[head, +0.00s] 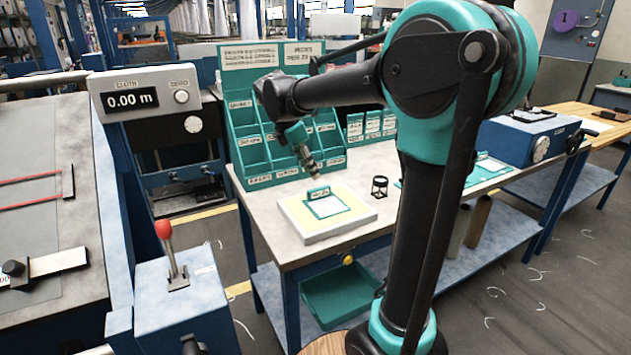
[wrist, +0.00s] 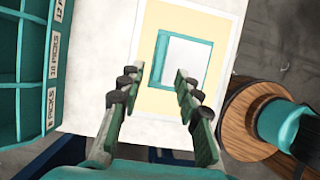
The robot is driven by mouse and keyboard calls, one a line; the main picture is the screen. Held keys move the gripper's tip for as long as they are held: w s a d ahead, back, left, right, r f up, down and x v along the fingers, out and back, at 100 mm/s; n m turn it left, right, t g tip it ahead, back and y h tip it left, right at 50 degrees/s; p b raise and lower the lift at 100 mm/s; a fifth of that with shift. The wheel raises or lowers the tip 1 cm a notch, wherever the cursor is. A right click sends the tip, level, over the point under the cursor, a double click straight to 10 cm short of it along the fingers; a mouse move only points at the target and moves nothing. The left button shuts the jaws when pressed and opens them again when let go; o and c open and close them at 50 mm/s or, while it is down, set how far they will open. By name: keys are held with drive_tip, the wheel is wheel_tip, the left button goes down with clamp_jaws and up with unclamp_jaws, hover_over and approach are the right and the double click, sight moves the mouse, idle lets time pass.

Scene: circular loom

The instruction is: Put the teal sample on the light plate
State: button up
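The light plate (head: 345,230) is a low pale box with a yellowish top on the table; it also shows in the wrist view (wrist: 185,18). A teal-edged square with a pale middle (head: 329,208), which looks like the teal sample, lies flat on the plate. A small upright teal tab (head: 318,193) stands at its far edge. The wrist view shows the square (wrist: 187,62) just beyond my fingertips. My gripper (wrist: 158,75) is open with nothing between its fingers. In the head view my gripper (head: 309,164) hangs above the tab, apart from it.
A teal compartment rack (head: 255,152) stands behind the plate. A small black stand (head: 379,187) is right of the plate. A blue box (head: 525,140) sits farther right. A red-knobbed lever (head: 165,232) stands at front left. A teal bin (head: 340,292) is under the table.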

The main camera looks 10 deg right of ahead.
drive_tip(key=v, duration=0.3)
drive_tip(key=shift+a+r, duration=0.1)
drive_tip(key=shift+r, duration=0.2)
